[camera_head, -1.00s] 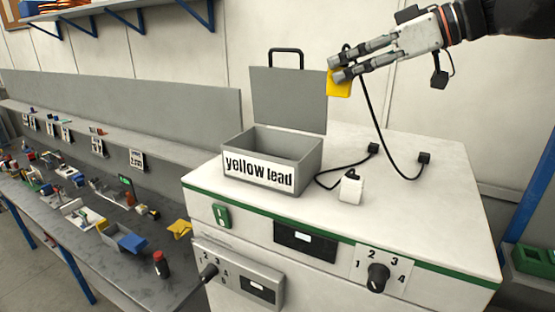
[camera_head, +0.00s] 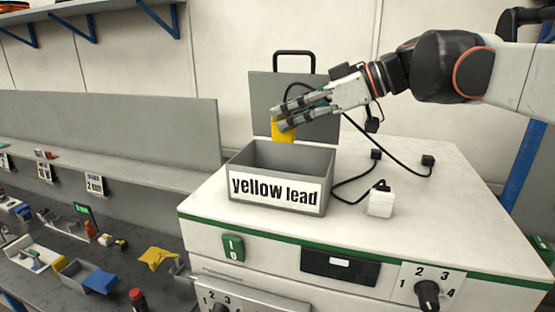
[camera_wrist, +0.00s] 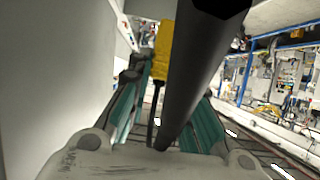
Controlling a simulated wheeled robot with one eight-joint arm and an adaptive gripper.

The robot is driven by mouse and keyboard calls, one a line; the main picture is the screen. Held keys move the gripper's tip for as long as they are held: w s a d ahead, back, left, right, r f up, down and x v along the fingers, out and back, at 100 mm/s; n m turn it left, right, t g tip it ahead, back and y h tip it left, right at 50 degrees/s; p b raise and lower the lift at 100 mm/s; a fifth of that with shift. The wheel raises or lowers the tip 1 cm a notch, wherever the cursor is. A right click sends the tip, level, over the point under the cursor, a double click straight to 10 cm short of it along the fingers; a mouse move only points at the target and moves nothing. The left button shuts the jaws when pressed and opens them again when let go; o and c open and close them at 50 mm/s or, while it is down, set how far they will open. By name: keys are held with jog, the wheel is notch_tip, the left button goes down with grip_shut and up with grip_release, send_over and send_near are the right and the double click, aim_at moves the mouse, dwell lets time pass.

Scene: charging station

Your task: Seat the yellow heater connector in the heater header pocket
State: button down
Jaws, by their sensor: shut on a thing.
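My gripper (camera_head: 278,118) is shut on the yellow connector (camera_head: 284,131), which hangs from the fingertips above the back of an open grey box. The connector also shows between the fingers in the wrist view (camera_wrist: 164,50). A black cable runs from the gripper to a black plug block on the cabinet top. The grey box (camera_head: 249,192) has its lid raised and a label reading "yellow lead". No heater header pocket can be made out; the box floor is hidden by its front wall.
A white connector block (camera_head: 380,204) with a black cable sits right of the box on the white cabinet top (camera_head: 460,215). Two black blocks (camera_head: 428,160) stand at the back. A workbench with small parts, including a yellow piece (camera_head: 158,257), lies to the left.

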notch_tip(320, 180, down, 10)
jog(key=shift+d+r, duration=0.1)
dwell(0.4)
jog(key=shift+s, duration=0.1)
jog(key=shift+f, duration=0.2)
jog(key=c, duration=1.4)
grip_release()
jog(key=shift+c, duration=0.2)
